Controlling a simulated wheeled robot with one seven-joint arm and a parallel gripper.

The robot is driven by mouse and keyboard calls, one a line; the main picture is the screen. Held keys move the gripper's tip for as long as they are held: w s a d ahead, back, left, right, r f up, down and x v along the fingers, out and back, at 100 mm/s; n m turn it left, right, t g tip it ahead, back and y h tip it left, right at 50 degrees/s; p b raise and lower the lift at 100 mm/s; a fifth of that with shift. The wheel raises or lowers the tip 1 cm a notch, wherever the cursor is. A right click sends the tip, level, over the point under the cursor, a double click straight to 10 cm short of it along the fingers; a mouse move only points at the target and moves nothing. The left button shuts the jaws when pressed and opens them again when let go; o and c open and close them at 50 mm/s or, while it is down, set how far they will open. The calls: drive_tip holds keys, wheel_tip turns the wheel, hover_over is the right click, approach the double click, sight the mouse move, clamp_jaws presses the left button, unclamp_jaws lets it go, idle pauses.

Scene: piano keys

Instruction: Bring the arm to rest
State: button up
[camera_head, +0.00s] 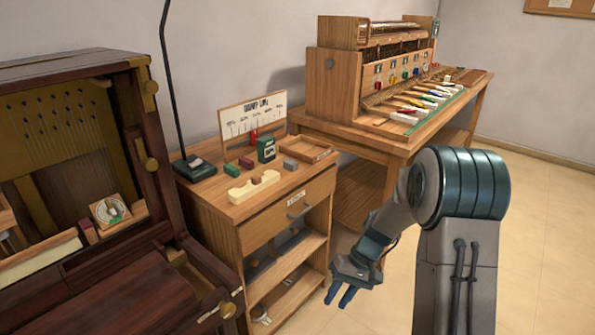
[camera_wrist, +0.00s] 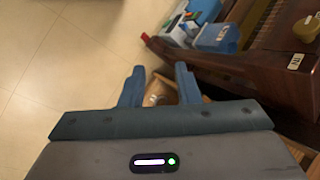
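My arm is bent, and its end hangs low in front of the small wooden cabinet (camera_head: 290,225). My gripper (camera_head: 340,296) points down and to the left, apart from the cabinet in the picture. In the wrist view my gripper (camera_wrist: 159,82) shows two blue fingers spread apart. Nothing is held between them; a blurred brownish thing shows beyond the gap, and I cannot tell what it is.
A dark piano case (camera_head: 100,290) stands at the left. The cabinet top carries a lamp (camera_head: 195,168), a sign (camera_head: 252,115) and several small blocks. A workbench (camera_head: 400,140) with a key mechanism stands behind. The floor (camera_head: 545,240) at the right is clear.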

drive_tip(key=s+d+r+t+h+p, duration=0.1)
drive_tip(key=s+r+p, duration=0.4)
drive_tip(key=r, duration=0.6)
drive_tip(key=s+d+r+m+t+h+p, duration=0.1)
drive_tip(key=s+r+p, duration=0.4)
drive_tip(key=r, duration=0.6)
drive_tip(key=s+d+r+t+h+p, duration=0.2)
drive_tip(key=s+r, duration=0.5)
drive_tip(key=r, duration=0.5)
drive_tip(key=t+h+p, duration=0.1)
drive_tip(key=t+p, duration=0.1)
drive_tip(key=p, duration=0.1)
drive_tip(key=shift+s+d+m, duration=0.3)
drive_tip(key=shift+d, duration=0.05)
drive_tip(key=shift+r, duration=0.1)
